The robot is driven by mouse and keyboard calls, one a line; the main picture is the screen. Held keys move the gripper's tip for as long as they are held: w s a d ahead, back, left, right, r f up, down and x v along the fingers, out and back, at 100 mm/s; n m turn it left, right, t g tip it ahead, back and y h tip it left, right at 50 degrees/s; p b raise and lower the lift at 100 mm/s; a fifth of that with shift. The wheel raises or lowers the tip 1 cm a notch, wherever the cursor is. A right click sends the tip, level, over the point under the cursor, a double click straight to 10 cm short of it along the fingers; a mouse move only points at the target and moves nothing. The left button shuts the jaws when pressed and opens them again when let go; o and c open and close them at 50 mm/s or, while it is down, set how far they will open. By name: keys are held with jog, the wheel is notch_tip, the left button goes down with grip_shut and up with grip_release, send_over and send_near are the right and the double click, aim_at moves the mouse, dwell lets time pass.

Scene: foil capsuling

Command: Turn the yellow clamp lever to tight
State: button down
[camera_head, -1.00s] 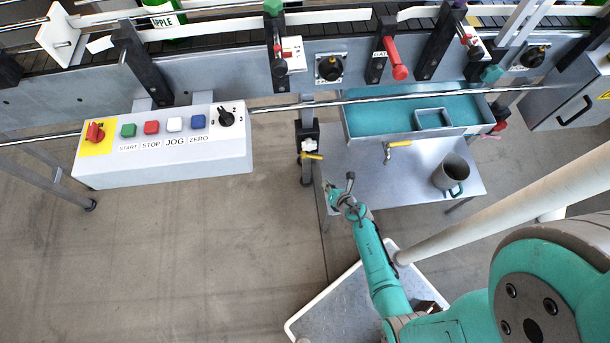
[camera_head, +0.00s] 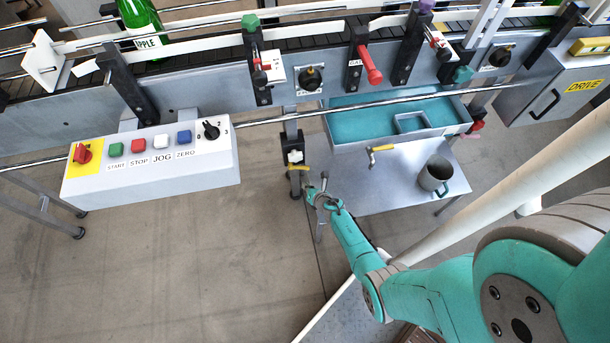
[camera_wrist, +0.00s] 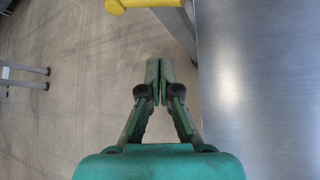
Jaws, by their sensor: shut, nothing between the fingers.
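The yellow clamp lever (camera_head: 298,168) sits on a black clamp block (camera_head: 296,149) on a post below the conveyor's front rail. In the wrist view a yellow bar with a rounded end, which looks like the same lever (camera_wrist: 148,3), shows at the top edge, cut off by the frame. My gripper (camera_head: 309,189) is just below and right of the lever in the head view. In the wrist view my gripper (camera_wrist: 159,70) has its fingertips together with nothing between them. A gap shows between the fingertips and the yellow bar.
A steel table (camera_head: 350,193) lies to the right, with a grey mug (camera_head: 434,174) on it. A teal tray (camera_head: 365,118) and a tap with a yellow handle (camera_head: 383,148) are above it. A control box (camera_head: 150,178) is at left. Open floor lies between.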

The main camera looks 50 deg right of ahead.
aim_at(300, 167)
jog(key=shift+w+d+r, duration=0.2)
jog(key=shift+w+d, duration=0.6)
jog(key=shift+w, duration=0.2)
jog(key=shift+w+d+r, duration=0.15)
jog(key=shift+w+d, duration=0.6)
jog(key=shift+w, duration=0.25)
jog(key=shift+r, duration=0.1)
